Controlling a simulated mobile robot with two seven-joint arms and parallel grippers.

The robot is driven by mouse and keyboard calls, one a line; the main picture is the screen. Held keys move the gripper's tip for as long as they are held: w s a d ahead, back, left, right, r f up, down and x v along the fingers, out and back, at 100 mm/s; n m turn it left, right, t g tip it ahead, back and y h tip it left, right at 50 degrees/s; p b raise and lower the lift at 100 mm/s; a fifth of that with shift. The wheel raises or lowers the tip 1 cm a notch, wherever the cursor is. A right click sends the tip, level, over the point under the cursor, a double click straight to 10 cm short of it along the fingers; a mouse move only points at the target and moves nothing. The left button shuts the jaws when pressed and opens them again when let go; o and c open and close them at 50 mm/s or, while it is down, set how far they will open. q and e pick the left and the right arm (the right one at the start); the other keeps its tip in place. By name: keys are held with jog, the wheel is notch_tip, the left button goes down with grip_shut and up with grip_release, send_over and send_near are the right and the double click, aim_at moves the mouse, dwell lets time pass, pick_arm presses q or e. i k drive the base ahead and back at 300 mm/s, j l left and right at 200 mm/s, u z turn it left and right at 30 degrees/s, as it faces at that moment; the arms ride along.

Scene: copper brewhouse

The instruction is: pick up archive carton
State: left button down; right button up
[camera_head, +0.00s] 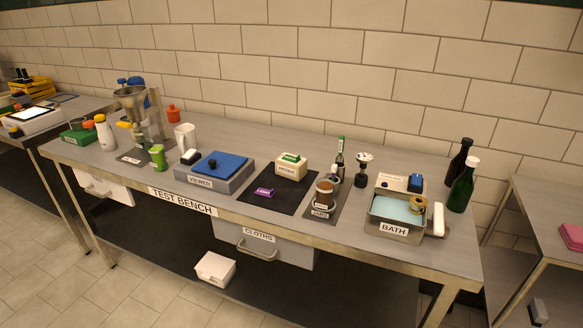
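Neither of my grippers is in view.
The test bench (255,218) above holds a blue-topped viewer box (215,172), a metal funnel (130,98), a bath tray (395,228) and dark bottles (463,185). The CLOTHS drawer (262,247) hangs beneath it. Tiled floor in front is clear.

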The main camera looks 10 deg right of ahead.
aim_at(288, 169)
jog(key=z, duration=0.8)
jog(key=j+z, duration=0.2)
jog(key=z, duration=0.2)
jog(key=i+j+z, duration=0.1)
jog(key=j+z, duration=0.15)
jog(key=z, duration=0.2)
jog(key=j+z, duration=0.25)
jog(key=z, duration=0.15)
jog(key=j+z, duration=0.35)
jog(key=j, duration=0.15)
jog(key=k+j+z, duration=0.3)
jog(key=j, duration=0.15)
jog(key=k+j, duration=0.1)
jog(key=j, duration=0.25)
jog(key=j+z, duration=0.1)
jog(key=j, duration=0.25)
jog(key=k+j, duration=0.15)
jog(key=j, duration=0.2)
